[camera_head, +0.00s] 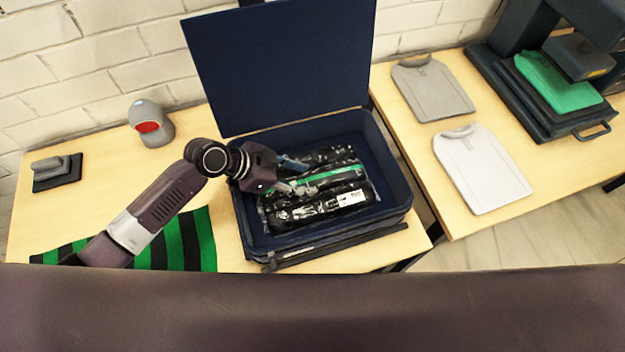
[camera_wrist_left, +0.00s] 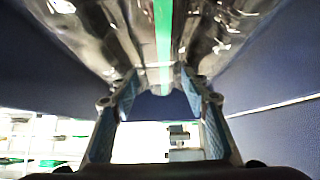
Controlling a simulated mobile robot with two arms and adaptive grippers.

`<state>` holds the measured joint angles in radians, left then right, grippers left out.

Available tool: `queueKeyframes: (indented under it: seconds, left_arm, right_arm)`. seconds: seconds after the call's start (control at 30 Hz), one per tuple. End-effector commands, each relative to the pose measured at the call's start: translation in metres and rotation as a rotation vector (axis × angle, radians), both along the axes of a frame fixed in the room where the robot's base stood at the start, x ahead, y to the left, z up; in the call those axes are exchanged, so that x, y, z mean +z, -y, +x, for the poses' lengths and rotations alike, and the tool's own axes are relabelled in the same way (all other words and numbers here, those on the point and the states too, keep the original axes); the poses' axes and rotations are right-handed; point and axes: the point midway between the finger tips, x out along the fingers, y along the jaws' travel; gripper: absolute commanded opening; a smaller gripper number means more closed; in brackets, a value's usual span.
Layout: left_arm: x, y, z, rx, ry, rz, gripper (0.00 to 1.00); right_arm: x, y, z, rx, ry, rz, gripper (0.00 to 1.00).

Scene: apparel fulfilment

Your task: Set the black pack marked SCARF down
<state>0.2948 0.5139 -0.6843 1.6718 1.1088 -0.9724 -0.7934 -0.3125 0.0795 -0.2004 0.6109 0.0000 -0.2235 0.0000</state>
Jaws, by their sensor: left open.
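A black glossy pack with a green stripe (camera_head: 336,172) lies in the open dark blue suitcase (camera_head: 391,158); its marking is too small to read. Another black pack (camera_head: 325,155) lies behind it, and one with a white label (camera_head: 352,198) lies in front. My left gripper (camera_head: 303,177) reaches in from the left, open, with its fingers around the left end of the striped pack. In the left wrist view the striped pack (camera_wrist_left: 135,38) fills the top, just beyond the open left fingers (camera_wrist_left: 163,82). I cannot tell whether they touch it. My right gripper is not in view.
The suitcase lid (camera_head: 280,65) stands up at the back. A green-and-black striped cloth (camera_head: 185,240) lies left of the case. On the right table are two folded shirts (camera_head: 432,88) (camera_head: 482,168) and a press (camera_head: 520,90).

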Motion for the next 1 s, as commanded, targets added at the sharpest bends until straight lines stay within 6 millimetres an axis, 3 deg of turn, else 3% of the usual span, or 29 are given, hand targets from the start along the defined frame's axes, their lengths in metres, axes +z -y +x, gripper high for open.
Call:
queueKeyframes:
  seconds: [0.03, 0.23, 0.5, 0.87, 1.0]
  left_arm:
    - [-0.002, 0.005, 0.0, 0.001, -0.003, -0.001, 0.42]
    - [-0.017, 0.016, 0.005, 0.001, -0.001, 0.0, 0.42]
    - [-0.019, 0.017, 0.005, 0.0, 0.0, 0.001, 0.41]
    - [-0.019, 0.017, 0.005, 0.0, 0.0, 0.001, 0.01]
    - [-0.018, 0.017, 0.005, 0.001, 0.001, 0.0, 0.0]
  right_arm:
    - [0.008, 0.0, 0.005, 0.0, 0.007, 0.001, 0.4]
    - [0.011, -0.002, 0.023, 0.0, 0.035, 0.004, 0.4]
    - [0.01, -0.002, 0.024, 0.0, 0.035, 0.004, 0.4]
    - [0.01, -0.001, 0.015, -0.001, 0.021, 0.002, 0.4]
    - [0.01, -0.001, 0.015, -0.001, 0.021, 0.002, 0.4]
